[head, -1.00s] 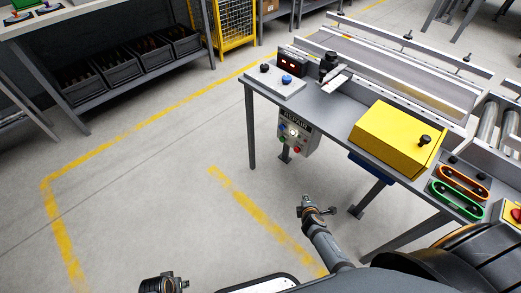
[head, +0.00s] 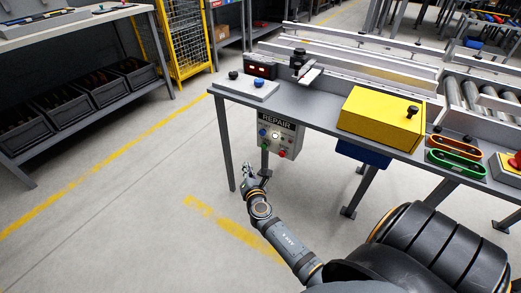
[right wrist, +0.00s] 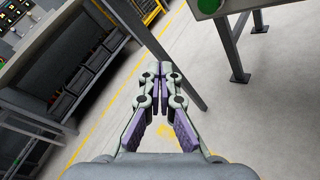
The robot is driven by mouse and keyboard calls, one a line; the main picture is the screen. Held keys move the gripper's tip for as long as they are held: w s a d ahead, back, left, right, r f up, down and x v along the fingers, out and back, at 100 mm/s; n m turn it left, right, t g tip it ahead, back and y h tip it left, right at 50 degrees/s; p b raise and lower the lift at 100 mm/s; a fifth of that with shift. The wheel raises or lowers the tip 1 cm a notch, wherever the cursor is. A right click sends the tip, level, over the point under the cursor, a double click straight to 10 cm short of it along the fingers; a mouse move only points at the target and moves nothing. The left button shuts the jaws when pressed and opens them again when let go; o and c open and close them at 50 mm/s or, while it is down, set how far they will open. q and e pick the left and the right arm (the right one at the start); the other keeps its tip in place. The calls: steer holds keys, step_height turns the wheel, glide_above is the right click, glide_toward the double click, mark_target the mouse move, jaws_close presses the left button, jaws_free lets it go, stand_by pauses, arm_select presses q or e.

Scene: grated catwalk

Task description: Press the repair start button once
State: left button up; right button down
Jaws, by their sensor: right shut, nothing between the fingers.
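The grey control box labelled REPAIR (head: 292,129) hangs from the front of the workbench in the head view. Its face carries a blue button, a pale lit round button (head: 275,135), a red button and other small controls. I cannot read which one is marked start. My right gripper (head: 248,171) is below and left of the box, apart from it, with free air between. In the right wrist view its fingers (right wrist: 163,76) are shut with nothing between them. A green round part (right wrist: 208,5) shows at that view's top edge. My left gripper is not in view.
A bench leg (head: 226,150) stands left of the control box, behind my gripper. A shelf with black bins (head: 93,90) is at left. The floor between is clear.

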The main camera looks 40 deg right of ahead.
mark_target(264, 147)
steer(key=w+d, duration=0.3)
steer(key=d, duration=0.5)
steer(key=shift+w, duration=0.15)
stand_by(1.3)
steer(key=shift+d, duration=0.2)
steer(key=shift+w+d, duration=0.15)
steer(key=shift+d, duration=0.1)
